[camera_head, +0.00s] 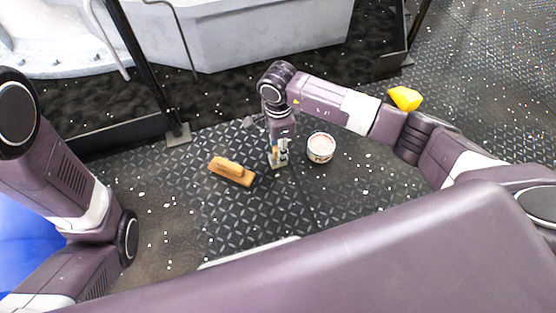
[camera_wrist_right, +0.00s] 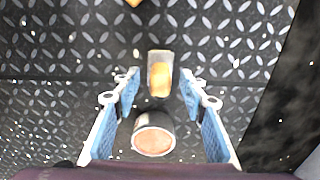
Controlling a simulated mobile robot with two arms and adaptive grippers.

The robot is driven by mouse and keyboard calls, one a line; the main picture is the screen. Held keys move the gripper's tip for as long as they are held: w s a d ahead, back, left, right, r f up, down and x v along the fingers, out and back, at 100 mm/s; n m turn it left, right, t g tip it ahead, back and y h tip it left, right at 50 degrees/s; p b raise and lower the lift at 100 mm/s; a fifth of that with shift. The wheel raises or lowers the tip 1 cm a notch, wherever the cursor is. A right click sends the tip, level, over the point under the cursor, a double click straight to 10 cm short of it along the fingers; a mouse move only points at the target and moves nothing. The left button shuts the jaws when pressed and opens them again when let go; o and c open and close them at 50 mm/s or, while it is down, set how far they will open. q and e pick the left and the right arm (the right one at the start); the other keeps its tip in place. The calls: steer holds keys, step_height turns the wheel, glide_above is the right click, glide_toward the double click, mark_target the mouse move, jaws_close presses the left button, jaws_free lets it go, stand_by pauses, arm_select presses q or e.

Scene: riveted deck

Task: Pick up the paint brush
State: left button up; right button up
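The paint brush, a small thing with an orange-tan part and a grey border, shows in the right wrist view (camera_wrist_right: 160,74). It lies between and a little beyond the tips of my right gripper (camera_wrist_right: 158,85), with a gap on each side. The gripper is open and points down at the deck. In the head view my right gripper (camera_head: 279,158) is just above the brush, which it largely hides. My left arm shows at the left of the head view, but its gripper is out of view.
A round tin with a pinkish top (camera_head: 320,147) stands right of my right gripper. A wooden block with a raised grip (camera_head: 232,171) lies to its left. A yellow object (camera_head: 405,98) is beyond my right forearm. Black frame posts and a pale basin stand behind.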

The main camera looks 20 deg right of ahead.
steer(key=shift+c, duration=0.4)
jaws_close()
steer(key=shift+r, duration=0.1)
